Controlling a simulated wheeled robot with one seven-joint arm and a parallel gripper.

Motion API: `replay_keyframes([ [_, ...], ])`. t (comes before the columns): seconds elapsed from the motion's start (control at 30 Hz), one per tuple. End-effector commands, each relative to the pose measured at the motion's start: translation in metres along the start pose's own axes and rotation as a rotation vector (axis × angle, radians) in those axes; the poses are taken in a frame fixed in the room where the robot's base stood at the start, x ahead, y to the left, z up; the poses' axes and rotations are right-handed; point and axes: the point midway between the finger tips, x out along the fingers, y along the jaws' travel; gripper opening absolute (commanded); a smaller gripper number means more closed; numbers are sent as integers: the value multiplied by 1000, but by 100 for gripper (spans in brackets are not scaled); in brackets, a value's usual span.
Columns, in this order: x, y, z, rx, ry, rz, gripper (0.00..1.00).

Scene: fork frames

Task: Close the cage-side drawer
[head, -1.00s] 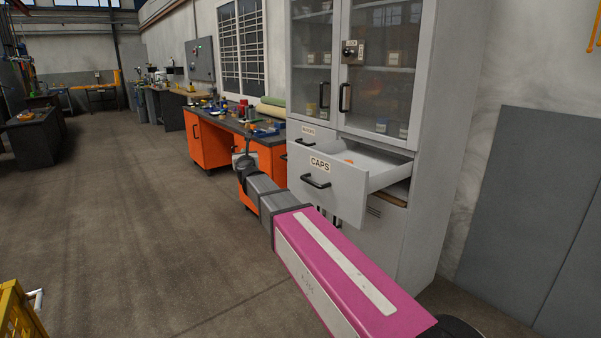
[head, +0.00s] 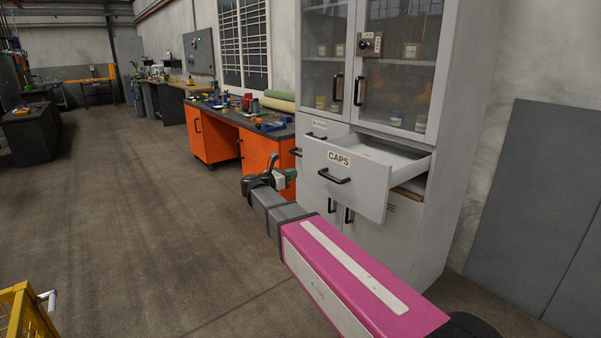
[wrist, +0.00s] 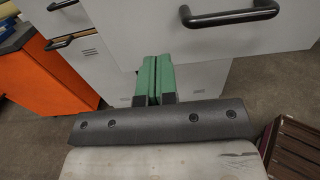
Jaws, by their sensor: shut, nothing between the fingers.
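The drawer labelled CAPS (head: 360,185) is pulled well out of the grey cabinet, with a black bar handle (head: 335,176) on its front. In the wrist view its grey front (wrist: 200,45) and handle (wrist: 230,14) fill the upper part. A second drawer (head: 318,131), with a small unclear label, sits to its left and looks flush, partly hidden. My gripper (head: 290,174) is shut and empty, left of the CAPS drawer front in the head view. Its green fingers (wrist: 154,80) lie together below the handle in the wrist view; contact with the drawer cannot be told.
The cabinet (head: 440,150) has glass doors above and lower doors below the drawers. An orange workbench (head: 262,150) with tools stands left of it. A yellow cage-like frame (head: 25,312) is at bottom left. A brown slatted crate (wrist: 295,150) is at lower right.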

Motion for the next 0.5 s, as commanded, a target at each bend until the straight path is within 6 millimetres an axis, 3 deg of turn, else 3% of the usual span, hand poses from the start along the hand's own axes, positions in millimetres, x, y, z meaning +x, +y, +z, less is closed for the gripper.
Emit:
replay_keyframes([
  [0.5, 94, 1, 0, 1, -1, 0, 0],
])
